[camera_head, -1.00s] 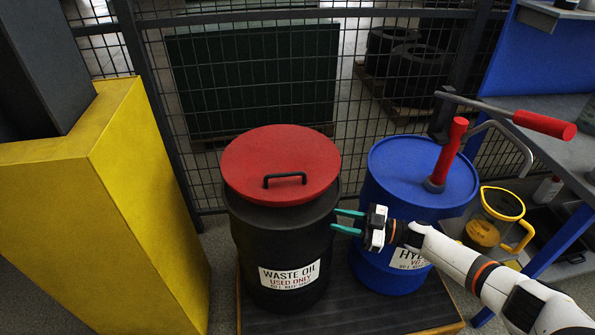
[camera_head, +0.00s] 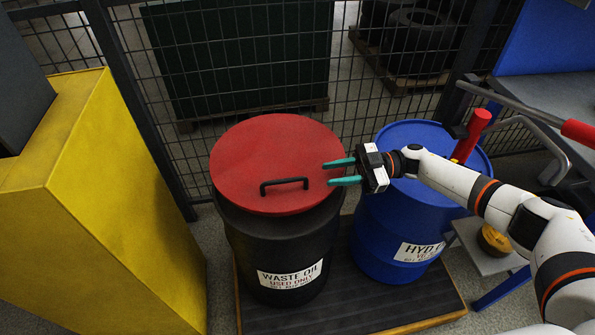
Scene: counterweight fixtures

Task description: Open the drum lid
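The black waste oil drum (camera_head: 275,240) stands on a low dark platform, with its red lid (camera_head: 262,150) lying on top. A black bar handle (camera_head: 284,184) sits on the front part of the lid. My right gripper (camera_head: 343,172) comes in from the right, its two teal fingers apart and pointing left. Its fingertips overlap the lid's right edge in the picture, a short way right of the handle, with nothing between them. I cannot tell how high they are above the lid. My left gripper is not in view.
A blue drum (camera_head: 385,235) with a red-handled pump (camera_head: 472,135) stands right of the black drum, under my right arm. A yellow cabinet (camera_head: 110,200) stands at the left. A wire mesh fence (camera_head: 370,80) runs behind. A workbench (camera_head: 560,95) is at the right.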

